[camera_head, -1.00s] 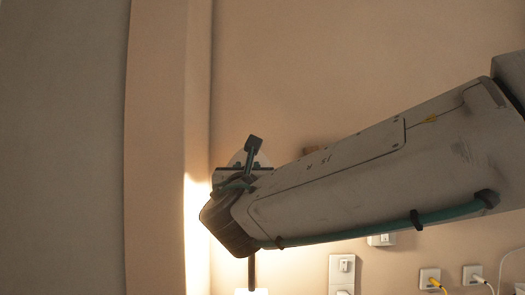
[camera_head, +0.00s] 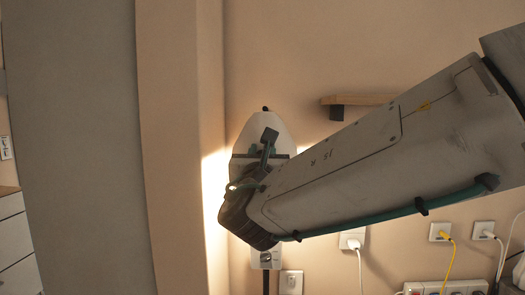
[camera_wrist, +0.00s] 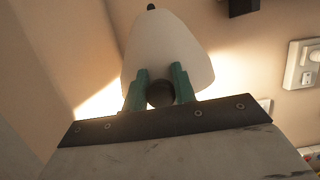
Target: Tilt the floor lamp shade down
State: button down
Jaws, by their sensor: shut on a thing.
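The floor lamp's pale shade (camera_head: 268,130) shows behind my wrist in the head view, its narrow, dark-tipped end up. It also shows in the wrist view (camera_wrist: 165,45), directly ahead of my gripper and lit from behind. My gripper (camera_wrist: 160,80) has its two green fingers closed on either side of a dark round knob (camera_wrist: 160,94) at the shade's lower part. A dark stretch of the lamp pole (camera_head: 266,284) shows below my wrist; the rest is hidden.
A small wooden shelf (camera_head: 357,100) is on the wall right of the shade. Wall sockets (camera_head: 291,282) and plugged cables (camera_head: 452,265) sit low to the right. A grey wall edge (camera_head: 85,150) stands close on the left, with drawers (camera_head: 15,245) beyond it.

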jog(key=shift+f, duration=0.15)
jog(key=c, duration=1.1)
grip_release()
jog(key=shift+c, duration=0.2)
jog(key=v, duration=0.7)
jog(key=shift+s, duration=0.45)
jog(key=shift+a, duration=0.15)
